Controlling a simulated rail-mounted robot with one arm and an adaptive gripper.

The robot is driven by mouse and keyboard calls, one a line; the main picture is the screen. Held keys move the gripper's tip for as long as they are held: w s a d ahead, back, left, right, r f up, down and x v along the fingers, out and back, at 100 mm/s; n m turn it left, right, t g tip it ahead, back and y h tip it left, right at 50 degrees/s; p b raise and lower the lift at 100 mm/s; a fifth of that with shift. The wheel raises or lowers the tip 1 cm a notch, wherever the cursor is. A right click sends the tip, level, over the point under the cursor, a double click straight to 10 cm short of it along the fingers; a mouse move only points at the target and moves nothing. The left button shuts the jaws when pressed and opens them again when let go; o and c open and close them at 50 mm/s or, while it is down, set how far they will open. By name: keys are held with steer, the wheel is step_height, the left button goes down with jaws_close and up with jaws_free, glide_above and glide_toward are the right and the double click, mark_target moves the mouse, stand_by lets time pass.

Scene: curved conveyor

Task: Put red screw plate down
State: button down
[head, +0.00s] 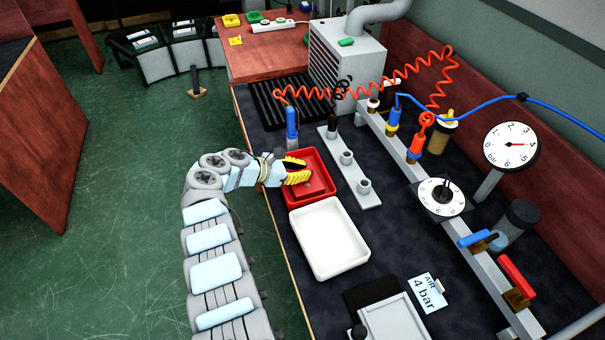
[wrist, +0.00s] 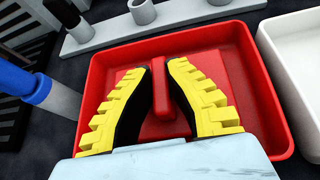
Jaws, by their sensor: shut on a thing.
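The red screw plate (head: 309,188) is a flat square with a raised bar; in the wrist view (wrist: 172,98) the bar stands between my yellow fingers. The plate is inside the red tray (head: 319,201), whose walls surround it in the wrist view (wrist: 93,90). My gripper (head: 303,171) points down into the tray and is shut on the plate's bar; its fingertips also show in the wrist view (wrist: 162,70). The fingers hide part of the plate. I cannot tell whether its underside touches the tray floor.
An empty white tray (head: 328,240) stands right beside the red one. A blue-handled tool (head: 292,124) stands close behind the red tray. A grey rail with sockets (head: 347,158) runs to its right. A coiled red hose (head: 400,75) hangs behind.

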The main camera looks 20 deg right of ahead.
steer(key=c, duration=1.2)
jaws_free()
steer(key=shift+c, duration=0.2)
steer(key=shift+r, duration=0.1)
steer(key=p+v, duration=0.4)
steer(key=v, duration=0.8)
steer(key=shift+p, duration=0.35)
